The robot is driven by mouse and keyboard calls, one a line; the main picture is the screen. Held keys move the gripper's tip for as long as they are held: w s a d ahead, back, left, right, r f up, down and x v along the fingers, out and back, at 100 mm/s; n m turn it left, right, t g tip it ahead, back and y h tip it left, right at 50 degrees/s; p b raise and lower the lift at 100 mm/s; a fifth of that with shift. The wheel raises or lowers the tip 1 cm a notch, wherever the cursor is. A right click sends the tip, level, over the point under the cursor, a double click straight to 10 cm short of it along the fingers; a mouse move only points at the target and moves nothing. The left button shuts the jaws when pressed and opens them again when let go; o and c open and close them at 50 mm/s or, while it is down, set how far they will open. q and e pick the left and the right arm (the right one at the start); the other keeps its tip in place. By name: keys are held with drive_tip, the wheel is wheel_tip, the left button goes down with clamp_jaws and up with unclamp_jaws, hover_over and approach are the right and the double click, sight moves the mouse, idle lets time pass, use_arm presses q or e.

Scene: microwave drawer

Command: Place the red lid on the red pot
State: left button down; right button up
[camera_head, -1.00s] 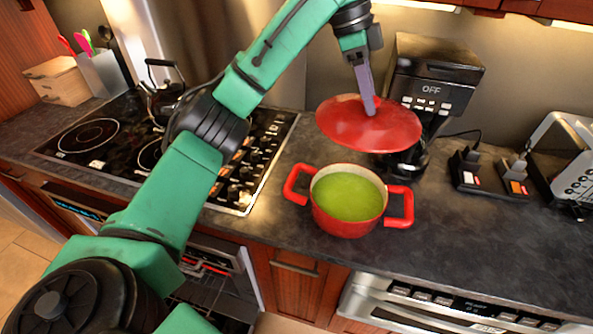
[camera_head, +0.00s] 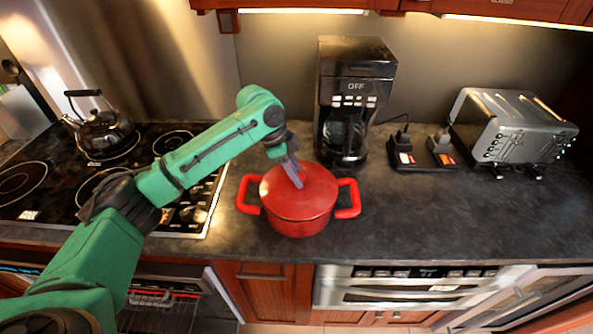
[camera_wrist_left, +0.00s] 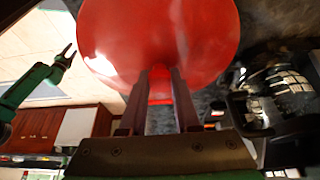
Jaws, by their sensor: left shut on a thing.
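The red lid (camera_head: 300,189) covers the mouth of the red pot (camera_head: 298,227), which stands on the dark counter with its two handles out to the sides. The lid looks level and about centred; whether it rests fully on the rim is hard to tell. The green soup inside is hidden. My left gripper (camera_head: 298,184) comes down from the upper left, shut on the lid's knob. The left wrist view shows the lid (camera_wrist_left: 165,35) large ahead of both fingers. My right gripper (camera_wrist_left: 68,52) shows small at the left of that view, empty with fingers apart.
A black coffee maker (camera_head: 355,95) stands just behind the pot. A toaster (camera_head: 515,128) and an outlet block (camera_head: 420,156) are to the right. A kettle (camera_head: 100,130) sits on the stove (camera_head: 55,165) at left. The counter right of the pot is clear.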

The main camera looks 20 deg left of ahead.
use_arm(q)
drive_tip(key=shift+a, duration=0.15)
drive_tip(key=shift+f, duration=0.25)
use_arm(e)
drive_tip(key=shift+d+r, duration=0.1)
use_arm(q)
drive_tip(key=shift+f, duration=0.35)
use_arm(e)
drive_tip(key=shift+d+r, duration=0.1)
drive_tip(key=shift+d, duration=0.1)
use_arm(q)
drive_tip(key=c, duration=0.6)
unclamp_jaws()
drive_tip(key=shift+r, duration=0.1)
drive_tip(key=b+v, duration=0.2)
drive_tip(key=v, duration=1.1)
use_arm(e)
wheel_tip(320, 180, down, 3)
drive_tip(key=shift+a+r, duration=0.15)
